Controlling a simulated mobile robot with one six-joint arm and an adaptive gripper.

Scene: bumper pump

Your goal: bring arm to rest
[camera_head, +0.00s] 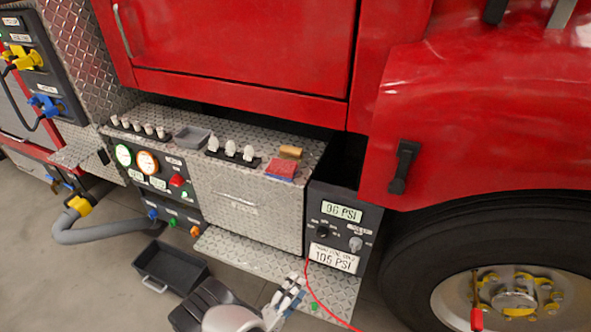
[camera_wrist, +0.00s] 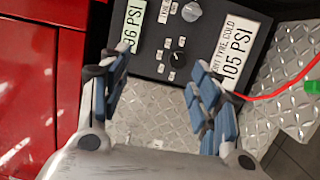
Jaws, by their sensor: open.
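My gripper (camera_wrist: 160,95) is open and empty in the wrist view, its two blue-padded fingers apart. The tyre inflator panel (camera_wrist: 157,62) lies beyond the fingertips, with its dark knob between them. In the head view my gripper (camera_head: 288,297) is low in the middle, in front of the diamond-plate step and below the panel (camera_head: 318,232). The panel's display (camera_head: 341,211) reads 96 PSI and its label (camera_head: 333,258) reads 105 PSI. A red hose (camera_head: 316,298) runs down from the panel, close to my gripper.
The truck's red body (camera_head: 235,45) and front tyre (camera_head: 410,262) bound the right side. A diamond-plate step (camera_head: 225,248) juts out near my arm. A dark open bin (camera_head: 172,266) stands on the floor to the left. A grey suction hose (camera_head: 105,234) lies further left.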

